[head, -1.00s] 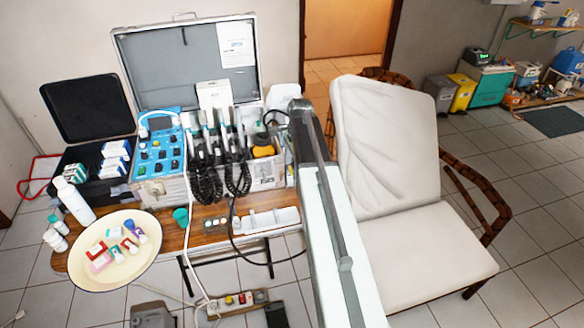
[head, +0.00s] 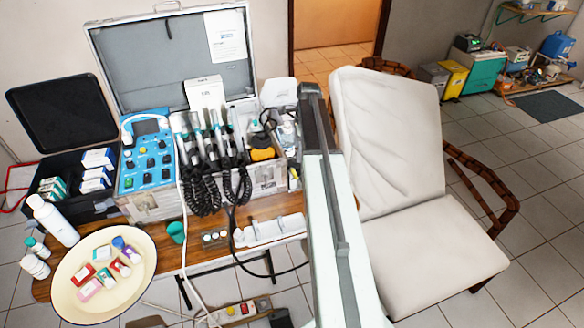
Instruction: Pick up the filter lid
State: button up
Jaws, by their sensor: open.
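I cannot pick out the filter lid with certainty in the head view. A small teal cup-like piece (head: 177,232) stands on the wooden table (head: 265,208), right of the cream dish. A yellow-orange piece (head: 262,154) sits in the open metal case (head: 265,178). I cannot tell whether either one is the lid. My arm rises from the bottom centre and covers part of the table's right end. My gripper's fingers do not show.
A cream dish (head: 70,306) with several small boxes is at the table's left. A white bottle (head: 54,220) stands behind it. A white tray (head: 275,231) lies near the front edge. Black hoses hang from the case. A cream chair (head: 425,245) stands right of my arm.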

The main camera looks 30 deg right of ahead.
aim_at(293, 163)
jog(key=shift+w+a+f+b, duration=0.1)
jog(key=shift+f+b, duration=0.05)
jog(key=shift+f, duration=0.3)
jog(key=shift+w+a+f+b, duration=0.1)
jog(key=shift+f+b, duration=0.05)
jog(key=shift+f, duration=0.3)
jog(key=f+b, duration=0.5)
jog(key=shift+w+a+f, duration=0.1)
jog(key=shift+w+a, duration=0.15)
jog(key=shift+r, duration=0.2)
jog(key=shift+c, duration=0.2)
jog(key=c, duration=1.1)
